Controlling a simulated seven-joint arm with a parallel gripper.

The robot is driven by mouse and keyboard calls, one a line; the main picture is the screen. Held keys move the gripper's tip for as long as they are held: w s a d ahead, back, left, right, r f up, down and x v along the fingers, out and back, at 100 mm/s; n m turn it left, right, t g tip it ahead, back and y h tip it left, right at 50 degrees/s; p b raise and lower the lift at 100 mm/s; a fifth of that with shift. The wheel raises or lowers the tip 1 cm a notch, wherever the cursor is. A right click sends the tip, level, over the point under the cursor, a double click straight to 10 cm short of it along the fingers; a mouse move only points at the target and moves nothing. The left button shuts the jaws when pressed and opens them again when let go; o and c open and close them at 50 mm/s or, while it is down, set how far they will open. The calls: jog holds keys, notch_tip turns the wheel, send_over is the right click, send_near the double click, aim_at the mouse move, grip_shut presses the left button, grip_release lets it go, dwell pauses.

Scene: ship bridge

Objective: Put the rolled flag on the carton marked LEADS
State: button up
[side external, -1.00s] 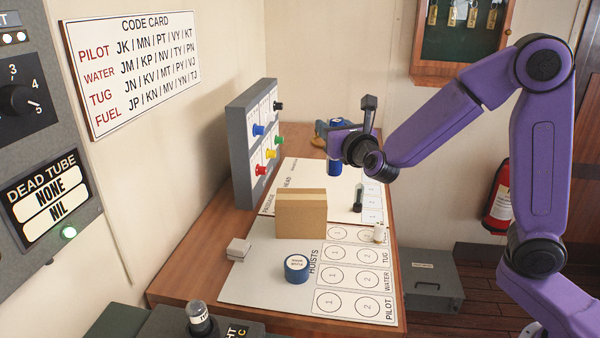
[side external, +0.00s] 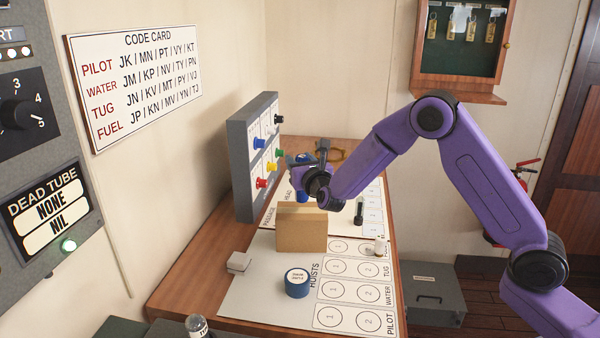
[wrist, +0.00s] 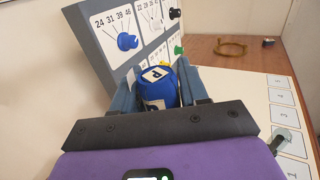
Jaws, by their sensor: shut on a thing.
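My gripper (wrist: 160,92) is shut on a blue rolled bundle with a white "P" label, which I take to be the rolled flag (wrist: 162,84). In the side view the gripper (side external: 304,178) holds the flag (side external: 301,196) behind a brown carton (side external: 302,230), near the upright panel with coloured knobs. The carton hides part of the area below the flag, so I cannot tell its height above the surface. The brown carton stands on the pale chart sheet; no LEADS marking shows on its visible faces.
The knob panel (side external: 240,165) stands left of my gripper. A brass ring (wrist: 230,48) lies at the back. The front hoist grid is clear.

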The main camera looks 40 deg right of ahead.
jog(key=shift+f, duration=1.45)
jog(key=o, duration=1.1)
jog(key=shift+f, duration=0.15)
